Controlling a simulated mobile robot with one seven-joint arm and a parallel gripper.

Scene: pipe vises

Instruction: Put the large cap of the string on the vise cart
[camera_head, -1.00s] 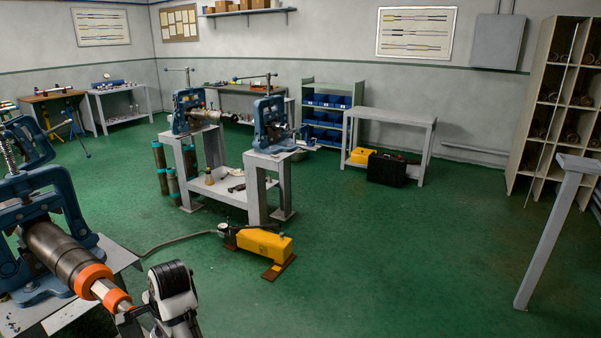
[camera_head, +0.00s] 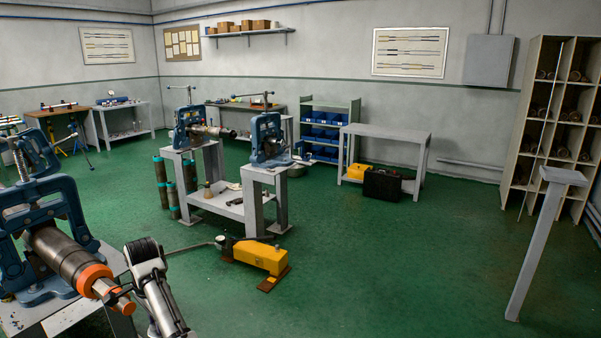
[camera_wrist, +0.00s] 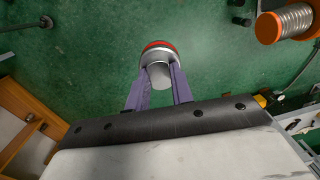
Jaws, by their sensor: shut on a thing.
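In the wrist view, the two purple fingers of my gripper (camera_wrist: 158,78) are closed around a short pale metal cylinder, the cap (camera_wrist: 160,52), which has a red-orange rim at its far end. Green floor shows around it, and it looks clear of other things. In the head view, a dark pipe (camera_head: 62,252) with an orange ring at its end is clamped in a blue vise (camera_head: 72,208) on a grey bench or cart (camera_head: 75,318) at lower left. My fingers cannot be made out clearly there. I cannot tell which stand is the vise cart.
A grey stand (camera_head: 250,209) with two more blue vises is mid-room. A yellow pump (camera_head: 260,256) lies on the floor before it. A post with a flat top (camera_head: 540,230) stands at right. In the wrist view, a threaded orange-ringed part (camera_wrist: 290,20) is at upper right. Open floor lies right.

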